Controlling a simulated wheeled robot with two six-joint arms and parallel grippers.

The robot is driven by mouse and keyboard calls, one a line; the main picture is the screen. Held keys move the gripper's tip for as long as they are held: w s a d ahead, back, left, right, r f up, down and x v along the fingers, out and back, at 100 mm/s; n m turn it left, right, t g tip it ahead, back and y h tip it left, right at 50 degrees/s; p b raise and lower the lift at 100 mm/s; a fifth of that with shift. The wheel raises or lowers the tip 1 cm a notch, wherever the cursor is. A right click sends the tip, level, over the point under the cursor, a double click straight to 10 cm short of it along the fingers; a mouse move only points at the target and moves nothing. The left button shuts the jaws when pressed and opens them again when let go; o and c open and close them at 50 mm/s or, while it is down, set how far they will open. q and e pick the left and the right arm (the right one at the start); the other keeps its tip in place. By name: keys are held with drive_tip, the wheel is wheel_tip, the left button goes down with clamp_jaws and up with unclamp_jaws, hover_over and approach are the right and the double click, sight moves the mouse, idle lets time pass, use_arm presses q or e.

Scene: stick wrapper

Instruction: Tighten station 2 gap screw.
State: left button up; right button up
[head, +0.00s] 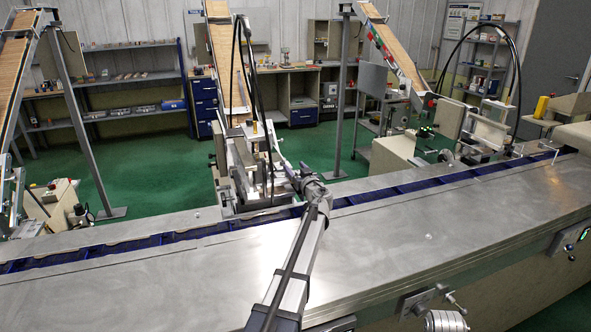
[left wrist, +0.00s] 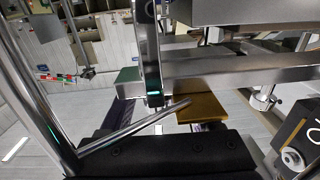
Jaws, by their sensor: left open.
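The middle station (head: 245,160), which I take for station 2, stands behind the blue-channel conveyor at the foot of a wooden chute. My left gripper (head: 290,172) reaches over the conveyor to the station's right side. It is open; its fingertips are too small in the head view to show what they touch. In the left wrist view a steel bar (left wrist: 230,72) runs across, with a brass-coloured block (left wrist: 208,107) below it. A small metal knob (left wrist: 263,98) shows to the right. I cannot tell which part is the gap screw. My right gripper is not in view.
The long steel table (head: 430,225) with its blue channel (head: 400,188) is mostly clear. Another station (head: 480,130) stands at right. Black hoses (head: 267,100) arch over the middle station. A dark block with a white ring mark (left wrist: 297,145) is close at right in the wrist view.

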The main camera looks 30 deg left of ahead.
use_arm(q)
drive_tip(key=shift+c, duration=0.3)
clamp_jaws()
drive_tip(key=shift+m+t+h, duration=0.6)
drive_tip(key=shift+t, duration=0.2)
drive_tip(key=shift+w+d+m+t+h, duration=0.15)
drive_tip(key=shift+m+t+h, duration=0.35)
drive_tip(key=shift+h, duration=0.1)
drive_tip(key=shift+w+d+m+t+h, duration=0.15)
drive_tip(key=shift+m+t+h, duration=0.35)
drive_tip(key=shift+h, duration=0.1)
drive_tip(key=shift+o, duration=0.3)
unclamp_jaws()
